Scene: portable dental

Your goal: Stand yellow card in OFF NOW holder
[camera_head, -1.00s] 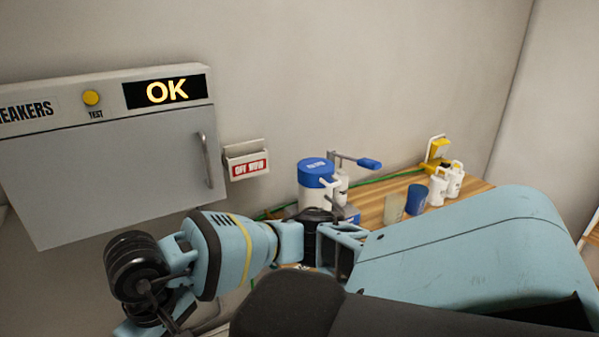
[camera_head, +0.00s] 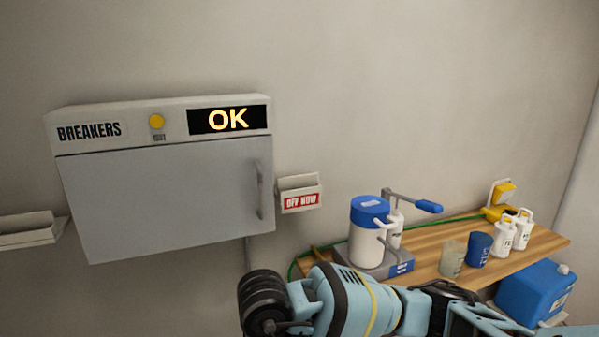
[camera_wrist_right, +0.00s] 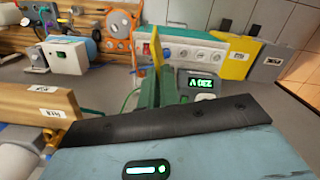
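The OFF NOW holder (camera_head: 300,193) is a small pale wall pocket with a red label, right of the breaker cabinet in the head view. It looks empty. In the right wrist view, a thin yellow card (camera_wrist_right: 157,53) stands nearly edge-on between the green fingertips of my right gripper (camera_wrist_right: 160,88). The fingers look closed on its lower part. In the head view, part of my light blue arm crosses the bottom, below and right of the holder, with no fingertips visible. My left gripper is not in view.
The breaker cabinet (camera_head: 165,200) has a handle and an OK display (camera_head: 228,119). A pale tray (camera_head: 28,230) is left of it. A wooden shelf (camera_head: 430,263) carries a blue-lidded canister (camera_head: 366,240), cups and white bottles. A blue jug (camera_head: 535,293) stands below. Wall around the holder is clear.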

